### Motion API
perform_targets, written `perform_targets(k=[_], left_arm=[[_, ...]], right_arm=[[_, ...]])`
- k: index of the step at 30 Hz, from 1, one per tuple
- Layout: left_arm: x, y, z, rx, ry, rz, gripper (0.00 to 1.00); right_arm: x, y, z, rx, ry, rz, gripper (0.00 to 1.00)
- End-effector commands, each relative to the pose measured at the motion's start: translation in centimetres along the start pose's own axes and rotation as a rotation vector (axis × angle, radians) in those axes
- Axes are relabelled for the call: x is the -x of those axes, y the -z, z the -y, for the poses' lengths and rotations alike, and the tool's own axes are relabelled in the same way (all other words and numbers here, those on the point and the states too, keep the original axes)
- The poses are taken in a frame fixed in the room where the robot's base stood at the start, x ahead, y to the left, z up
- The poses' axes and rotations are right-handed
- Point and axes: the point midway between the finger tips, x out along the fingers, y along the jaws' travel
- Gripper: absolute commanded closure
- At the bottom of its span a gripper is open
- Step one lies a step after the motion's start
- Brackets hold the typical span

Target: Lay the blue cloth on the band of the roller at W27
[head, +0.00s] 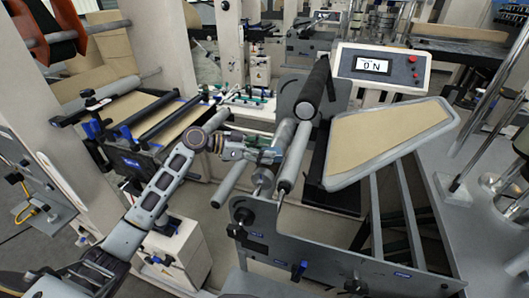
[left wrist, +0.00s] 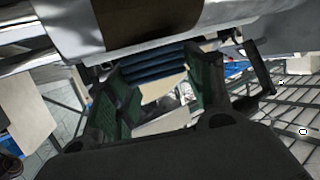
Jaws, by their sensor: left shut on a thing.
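My left gripper (head: 268,156) reaches in from the left, beside the grey rollers of the near machine. In the left wrist view its two green-padded fingers (left wrist: 152,88) are closed on a folded blue cloth (left wrist: 150,66). In the head view the cloth is small and mostly hidden by the gripper. A pale roller (left wrist: 205,20) with a dark brown band (left wrist: 125,18) crosses the top of the left wrist view, just beyond the cloth; I cannot tell whether they touch. In the head view a grey roller (head: 294,157) stands right beside the gripper. No W27 label is readable. My right gripper is not in view.
A black roller (head: 314,88) stands above the grey one. A tilted tan panel (head: 385,138) is to the right, below a display box (head: 381,68) with red buttons. A grey side plate (head: 330,245) stands in front. Another roller machine (head: 150,118) is at left.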

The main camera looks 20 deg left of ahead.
Motion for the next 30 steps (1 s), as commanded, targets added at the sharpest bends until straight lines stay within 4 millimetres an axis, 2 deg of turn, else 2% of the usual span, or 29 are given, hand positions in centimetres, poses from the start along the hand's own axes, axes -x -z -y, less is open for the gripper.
perform_targets(k=[4, 15, 16, 21, 30], left_arm=[[-0.24, -0.83, -0.04, -0.001, 0.000, 0.000, 0.68], [-0.31, -1.07, -0.03, -0.001, 0.000, 0.000, 0.68], [-0.32, -1.10, -0.03, -0.001, 0.000, 0.000, 0.46], [-0.30, -1.04, -0.03, -0.001, 0.000, 0.000, 0.25], [-0.29, -1.03, -0.03, -0.001, 0.000, 0.000, 0.25]], right_arm=[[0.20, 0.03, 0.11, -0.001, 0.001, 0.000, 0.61], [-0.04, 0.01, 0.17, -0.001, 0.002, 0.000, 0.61], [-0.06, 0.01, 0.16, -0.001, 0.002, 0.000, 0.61], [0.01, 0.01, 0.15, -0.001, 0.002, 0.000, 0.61], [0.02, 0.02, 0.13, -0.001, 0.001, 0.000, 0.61]])
